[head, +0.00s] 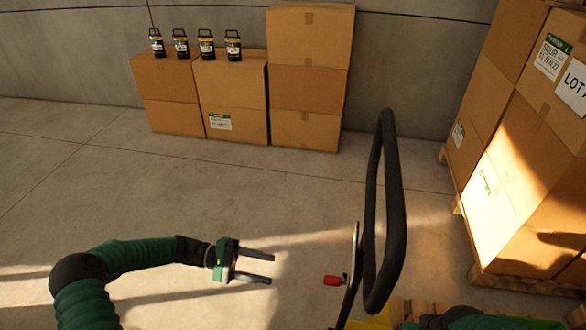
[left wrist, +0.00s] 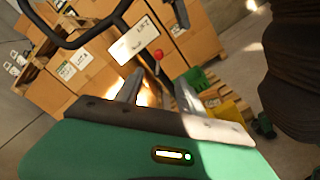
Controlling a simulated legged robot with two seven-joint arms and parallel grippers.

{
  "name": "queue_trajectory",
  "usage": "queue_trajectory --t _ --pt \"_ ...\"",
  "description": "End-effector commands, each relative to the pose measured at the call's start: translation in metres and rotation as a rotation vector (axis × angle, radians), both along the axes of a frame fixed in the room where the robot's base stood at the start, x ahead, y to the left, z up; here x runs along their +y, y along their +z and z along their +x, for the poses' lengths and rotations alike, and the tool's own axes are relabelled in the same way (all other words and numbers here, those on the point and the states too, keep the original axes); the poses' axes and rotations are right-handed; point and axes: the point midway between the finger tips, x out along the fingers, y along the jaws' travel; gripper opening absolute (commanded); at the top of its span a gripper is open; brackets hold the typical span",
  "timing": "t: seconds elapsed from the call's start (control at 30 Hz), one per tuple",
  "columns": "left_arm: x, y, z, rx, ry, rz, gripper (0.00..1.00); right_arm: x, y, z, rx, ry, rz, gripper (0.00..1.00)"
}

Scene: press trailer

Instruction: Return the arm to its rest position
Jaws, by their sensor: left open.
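My left gripper (head: 272,269) is open and empty, held out over the concrete floor. In the left wrist view its two grey fingers (left wrist: 157,88) stand apart with nothing between them. A red knob (head: 333,281) on a dark stem is a little to the right of the fingertips in the head view. It also shows beyond the fingers in the left wrist view (left wrist: 157,55). My right arm shows only as a green and dark piece at the bottom right edge; its jaws cannot be made out.
A black looped handle (head: 385,210) stands upright right of the knob. Stacked cartons (head: 515,180) on a pallet stand at the right. More cartons (head: 310,85) line the back wall, with several black lanterns (head: 233,46) on top. The floor at middle left is clear.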

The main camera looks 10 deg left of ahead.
Motion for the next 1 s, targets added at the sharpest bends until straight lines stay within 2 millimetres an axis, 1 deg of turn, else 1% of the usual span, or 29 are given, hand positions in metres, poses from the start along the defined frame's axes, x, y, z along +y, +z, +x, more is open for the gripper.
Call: queue_trajectory --t 0.07,0.13,0.17,0.2,0.27,0.3,0.37,0.4,0.47,0.53,0.6,0.7,0.8,1.0 --pt "-0.01 0.001 -0.006 0.007 -0.036 0.053 0.45 0.0 0.004 0.0 0.0 0.0 0.0 0.78" --pt "-0.027 -0.003 -0.021 0.018 -0.107 0.182 0.45 0.0 0.01 0.0 0.0 0.0 0.0 0.78" --pt "-0.034 -0.006 -0.031 0.022 -0.148 0.261 0.45 0.0 0.013 0.0 0.0 0.0 0.0 0.78" --pt "-0.042 -0.011 -0.045 0.02 -0.207 0.386 0.45 0.0 0.018 0.0 0.0 0.0 0.0 0.78" --pt "-0.045 -0.016 -0.07 -0.004 -0.293 0.593 0.45 0.0 0.026 0.0 0.0 0.0 0.0 0.78" --pt "-0.04 -0.018 -0.084 -0.035 -0.338 0.733 0.45 0.0 0.03 0.0 0.0 0.0 0.0 0.78" --pt "-0.028 -0.013 -0.1 -0.101 -0.392 0.928 0.45 0.0 0.037 0.0 0.0 0.0 0.0 0.78" --pt "-0.017 -0.006 -0.108 -0.16 -0.417 1.048 0.45 0.0 0.042 0.0 0.0 0.0 0.0 0.78" --pt "-0.002 0.01 -0.116 -0.263 -0.438 1.21 0.45 0.0 0.048 0.0 0.0 0.0 0.0 0.78" --pt "0.013 0.032 -0.122 -0.399 -0.442 1.358 0.45 0.0 0.055 0.0 0.0 0.0 0.0 0.78" --pt "0.021 0.053 -0.124 -0.525 -0.425 1.458 0.45 0.0 0.06 0.0 0.0 0.0 0.0 0.78" --pt "0.025 0.074 -0.126 -0.662 -0.397 1.531 0.45 0.0 0.064 0.0 0.0 0.0 0.0 0.78" --pt "0.025 0.081 -0.127 -0.726 -0.377 1.555 0.45 0.0 0.065 0.0 0.0 0.0 0.0 0.78" --pt "0.024 0.081 -0.127 -0.735 -0.375 1.56 0.45 0.0 0.064 0.0 0.0 0.0 0.0 0.78"
